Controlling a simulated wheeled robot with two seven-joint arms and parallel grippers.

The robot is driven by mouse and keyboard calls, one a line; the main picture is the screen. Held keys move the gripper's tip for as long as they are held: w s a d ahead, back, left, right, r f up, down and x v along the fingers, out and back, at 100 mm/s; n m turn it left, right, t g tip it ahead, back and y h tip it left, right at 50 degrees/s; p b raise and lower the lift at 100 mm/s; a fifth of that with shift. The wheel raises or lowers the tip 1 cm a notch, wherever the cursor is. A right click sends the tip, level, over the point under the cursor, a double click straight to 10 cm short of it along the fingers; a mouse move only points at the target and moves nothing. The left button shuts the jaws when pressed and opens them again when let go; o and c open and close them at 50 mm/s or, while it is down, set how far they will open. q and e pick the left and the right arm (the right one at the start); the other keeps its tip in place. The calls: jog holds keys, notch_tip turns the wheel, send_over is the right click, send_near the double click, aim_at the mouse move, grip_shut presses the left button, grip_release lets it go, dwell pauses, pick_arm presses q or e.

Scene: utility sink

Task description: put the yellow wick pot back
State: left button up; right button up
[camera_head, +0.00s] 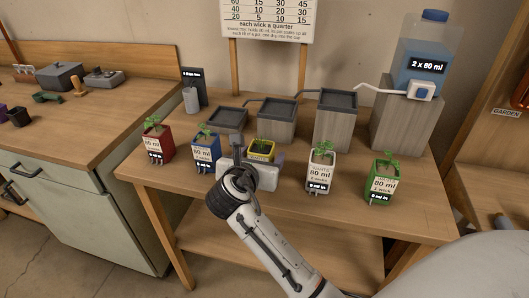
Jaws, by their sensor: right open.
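The yellow wick pot (261,150), with a small green plant in it, is in the row of pots on the wooden bench, between the blue pot and the white pot. My right gripper (257,156) is open at the yellow pot, with a dark finger at the pot's left. The gripper's pale body hides the pot's lower front and label, so I cannot tell whether the fingers touch it or how its base rests. My left gripper is out of view.
A red pot (157,141) and a blue pot (205,150) stand left; a white pot (321,170) and a green pot (383,181) stand right. Grey-topped wooden blocks (277,124) stand behind, with a blue water tank (422,62) at back right. A sign (268,15) hangs above.

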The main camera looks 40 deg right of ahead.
jog(key=shift+v, duration=2)
